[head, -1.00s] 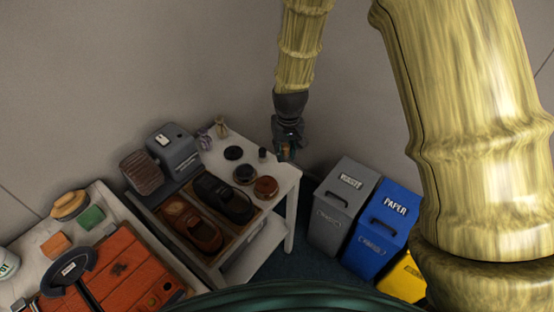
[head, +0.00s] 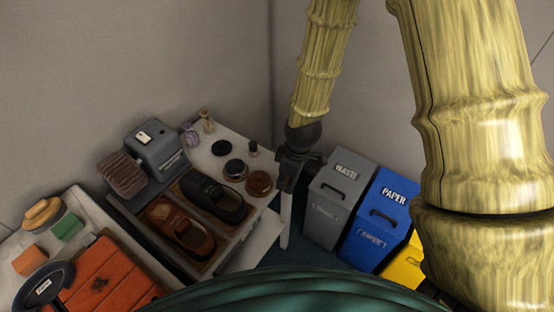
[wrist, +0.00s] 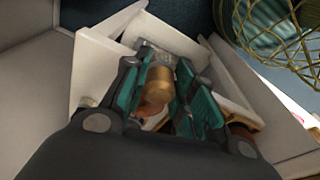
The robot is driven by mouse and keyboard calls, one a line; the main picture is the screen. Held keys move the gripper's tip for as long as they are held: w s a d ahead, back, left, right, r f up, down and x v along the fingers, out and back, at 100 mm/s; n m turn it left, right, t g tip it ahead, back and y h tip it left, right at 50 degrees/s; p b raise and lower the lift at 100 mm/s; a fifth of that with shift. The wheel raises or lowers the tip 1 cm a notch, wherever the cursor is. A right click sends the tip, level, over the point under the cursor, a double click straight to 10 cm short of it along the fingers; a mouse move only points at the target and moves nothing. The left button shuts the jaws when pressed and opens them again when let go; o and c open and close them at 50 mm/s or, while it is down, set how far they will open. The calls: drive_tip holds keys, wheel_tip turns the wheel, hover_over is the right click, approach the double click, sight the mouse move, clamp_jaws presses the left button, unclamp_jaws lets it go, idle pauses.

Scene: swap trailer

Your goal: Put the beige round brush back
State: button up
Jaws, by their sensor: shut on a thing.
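My gripper (wrist: 160,95) is shut on the beige round brush (wrist: 157,88), a tan cylinder with a pale, whitish end pointing away from the palm. It sits between the teal finger pads in the wrist view. In the head view my gripper (head: 288,172) hangs beside the right edge of the white table (head: 228,136), close to the brown round tin (head: 259,184). The brush cannot be made out in the head view.
On the table are a black disc (head: 221,148), a dark tin (head: 236,170), a small dark bottle (head: 253,150), and shoes (head: 181,226) in a tray. A grey box (head: 156,155) stands behind. Grey (head: 337,198) and blue (head: 380,225) bins stand to the right.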

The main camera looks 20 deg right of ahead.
drive_tip(key=w+p, duration=0.1)
drive_tip(key=w, duration=0.3)
drive_tip(key=w+p, duration=0.1)
drive_tip(key=w, duration=0.2)
drive_tip(key=w+f+p, duration=0.1)
drive_tip(key=w, duration=0.3)
drive_tip(key=shift+w+d, duration=0.25)
drive_tip(key=shift+w, duration=0.05)
drive_tip(key=shift+w+f, duration=0.15)
drive_tip(key=shift+w, duration=0.35)
drive_tip(key=shift+f+p, duration=0.8)
drive_tip(key=shift+f, duration=0.95)
drive_tip(key=shift+f, duration=0.15)
drive_tip(key=o, duration=1)
